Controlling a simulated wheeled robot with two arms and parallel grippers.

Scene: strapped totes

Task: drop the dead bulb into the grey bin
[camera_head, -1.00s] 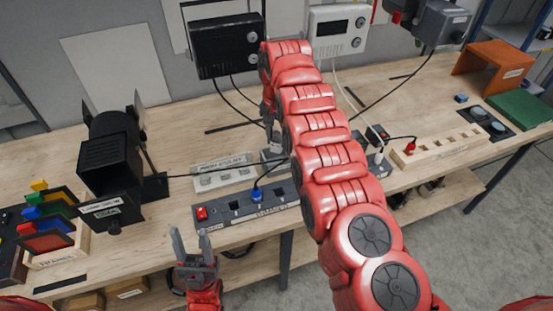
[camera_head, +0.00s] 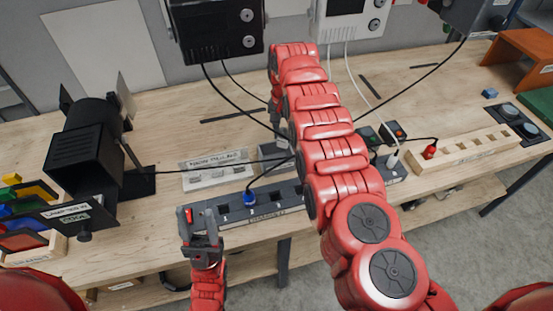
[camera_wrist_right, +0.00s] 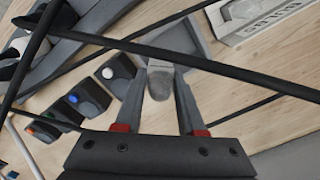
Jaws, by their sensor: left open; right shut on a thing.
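My right gripper (camera_wrist_right: 161,100) is shut on the dead bulb (camera_wrist_right: 159,82), a dull grey rounded piece between the fingertips in the right wrist view. A shallow grey square bin (camera_wrist_right: 196,42) lies just beyond and below the bulb. The bulb overlaps the bin's near part in that view; I cannot tell its height over it. In the head view my right arm comes down over the bench and hides most of the bin and bulb. My left gripper (camera_head: 199,217) is open and empty at the bench's front edge, by the power strip.
A dark power strip (camera_head: 268,213) with a blue plug runs along the front edge. A pale labelled block (camera_head: 215,170) is left of my right gripper. A black lamp (camera_head: 85,155) stands at left, a wooden socket rack (camera_head: 475,150) at right. Cables cross the bench.

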